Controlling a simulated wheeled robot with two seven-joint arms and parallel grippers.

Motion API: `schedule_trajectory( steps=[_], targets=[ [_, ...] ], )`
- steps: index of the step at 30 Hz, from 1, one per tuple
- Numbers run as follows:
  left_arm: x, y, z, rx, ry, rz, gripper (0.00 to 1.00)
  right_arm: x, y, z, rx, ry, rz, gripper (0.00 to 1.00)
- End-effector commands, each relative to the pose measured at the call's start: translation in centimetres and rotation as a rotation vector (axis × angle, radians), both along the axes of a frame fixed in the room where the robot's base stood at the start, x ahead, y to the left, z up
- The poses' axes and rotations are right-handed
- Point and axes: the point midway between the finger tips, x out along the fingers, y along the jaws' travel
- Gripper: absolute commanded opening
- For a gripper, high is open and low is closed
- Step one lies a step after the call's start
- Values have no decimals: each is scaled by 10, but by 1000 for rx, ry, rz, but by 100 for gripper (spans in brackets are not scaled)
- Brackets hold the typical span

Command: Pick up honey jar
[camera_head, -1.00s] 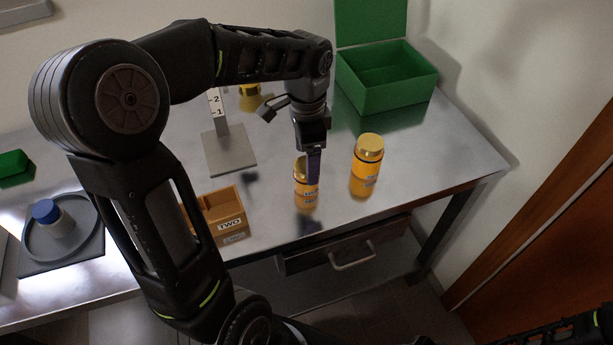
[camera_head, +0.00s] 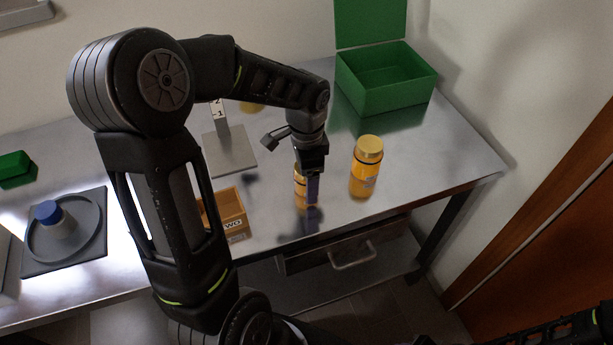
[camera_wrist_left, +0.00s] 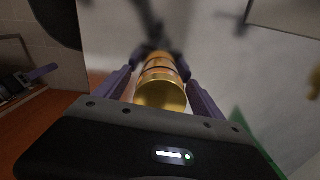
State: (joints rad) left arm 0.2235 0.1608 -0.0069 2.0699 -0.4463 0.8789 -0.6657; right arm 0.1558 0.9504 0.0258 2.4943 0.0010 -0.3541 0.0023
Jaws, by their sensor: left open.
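A small honey-coloured jar (camera_head: 299,189) with a gold lid stands on the steel table, partly hidden by my left gripper. My left gripper (camera_head: 308,194) points down over it with its fingers open. In the left wrist view the jar (camera_wrist_left: 161,90) lies between the two purple fingers, lid towards the camera. I cannot tell if either finger touches it. A taller orange jar (camera_head: 366,168) with a gold lid stands upright to the right, apart from the gripper. What seems to be my right gripper (camera_wrist_left: 35,75) shows at the left of the wrist view, its opening unclear.
A wooden box (camera_head: 233,215) marked TWO stands left of the small jar. A numbered post on a grey base (camera_head: 229,152) is behind it. An open green box (camera_head: 388,80) stands at the back right. A blue-capped container (camera_head: 55,222) sits on a round dish at left.

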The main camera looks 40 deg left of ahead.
Motion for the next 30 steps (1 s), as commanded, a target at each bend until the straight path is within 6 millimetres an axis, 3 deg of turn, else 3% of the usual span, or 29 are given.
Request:
schedule_trajectory(
  steps=[15, 30],
  targets=[
    [0, 0, 1, 0, 0, 0, 79, 0, 0, 0, 0, 0, 0, 36],
    [0, 0, 1, 0, 0, 0, 38, 0, 0, 0, 0, 0, 0, 36]
  ],
)
